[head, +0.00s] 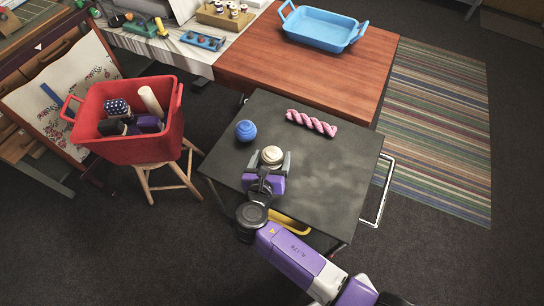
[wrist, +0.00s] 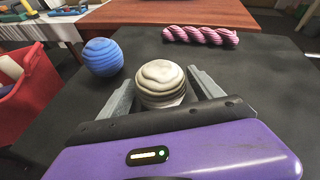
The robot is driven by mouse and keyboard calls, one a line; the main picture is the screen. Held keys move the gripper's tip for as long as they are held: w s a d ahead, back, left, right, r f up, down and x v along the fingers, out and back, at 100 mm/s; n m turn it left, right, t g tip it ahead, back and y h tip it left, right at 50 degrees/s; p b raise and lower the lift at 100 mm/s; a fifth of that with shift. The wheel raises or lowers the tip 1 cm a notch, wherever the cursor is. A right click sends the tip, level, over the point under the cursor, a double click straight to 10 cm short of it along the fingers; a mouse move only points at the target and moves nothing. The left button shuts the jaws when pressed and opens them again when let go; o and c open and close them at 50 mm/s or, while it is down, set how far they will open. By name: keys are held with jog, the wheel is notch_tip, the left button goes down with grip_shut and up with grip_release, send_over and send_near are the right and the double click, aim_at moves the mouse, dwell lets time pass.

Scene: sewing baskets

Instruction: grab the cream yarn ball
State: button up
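The cream yarn ball (head: 272,155) sits on the black cart top (head: 325,190); it also shows in the wrist view (wrist: 160,82). My gripper (head: 271,163) is over the cart with its two grey fingers on either side of the ball. In the wrist view my gripper (wrist: 160,88) is open. Dark gaps show between the ball and each finger, so I see no clear contact. The underside of the ball is hidden by the gripper body in the wrist view.
A pink twisted skein (head: 312,122) lies behind. A red basket (head: 130,141) on a stool stands to the left. The cart's right side is clear.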

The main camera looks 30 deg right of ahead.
jog(key=c, duration=1.1)
jog(key=shift+o, duration=0.2)
